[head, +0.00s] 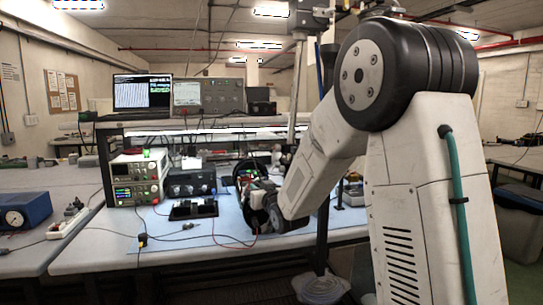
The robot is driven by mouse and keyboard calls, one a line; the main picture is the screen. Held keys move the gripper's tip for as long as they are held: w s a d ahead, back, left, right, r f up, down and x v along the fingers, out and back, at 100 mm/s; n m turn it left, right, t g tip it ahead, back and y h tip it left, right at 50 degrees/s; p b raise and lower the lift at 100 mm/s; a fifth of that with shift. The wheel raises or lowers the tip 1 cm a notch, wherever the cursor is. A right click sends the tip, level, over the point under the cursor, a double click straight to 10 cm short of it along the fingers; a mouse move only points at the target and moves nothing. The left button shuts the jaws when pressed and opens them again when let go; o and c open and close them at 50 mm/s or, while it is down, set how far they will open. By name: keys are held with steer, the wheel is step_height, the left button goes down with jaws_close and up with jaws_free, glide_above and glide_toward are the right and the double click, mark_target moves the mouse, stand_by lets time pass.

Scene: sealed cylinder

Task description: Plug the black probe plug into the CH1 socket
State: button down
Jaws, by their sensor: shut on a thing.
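My gripper (247,180) is over the blue bench mat, at the end of my lowered arm. My wrist hides most of the jaws. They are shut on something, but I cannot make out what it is. A thin red lead hangs in a loop beside the gripper. I cannot pick out the black probe plug for certain. Two stacked bench instruments (137,180) with lit displays stand to the left of my gripper. A dark instrument with knobs (191,183) stands nearer to it. The CH1 socket is too small to tell or hidden.
A black tray-like holder (194,209) lies on the blue mat (175,240). A small black and yellow piece (143,239) with a cable is near the front edge. A shelf above carries a laptop (142,92). A blue meter box (24,210) stands at far left. The front mat is mostly clear.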

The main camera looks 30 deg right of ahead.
steer(key=s+a+f, duration=0.2)
steer(key=a+f, duration=0.2)
steer(key=f, duration=0.5)
steer(key=s+a+f+n+y, duration=0.1)
steer(key=s+a+f, duration=0.2)
steer(key=f, duration=0.6)
steer(key=s+a+f, duration=0.3)
steer(key=a+f, duration=0.1)
steer(key=f, duration=0.5)
steer(key=shift+a+y, duration=0.4)
steer(key=shift+a, duration=0.1)
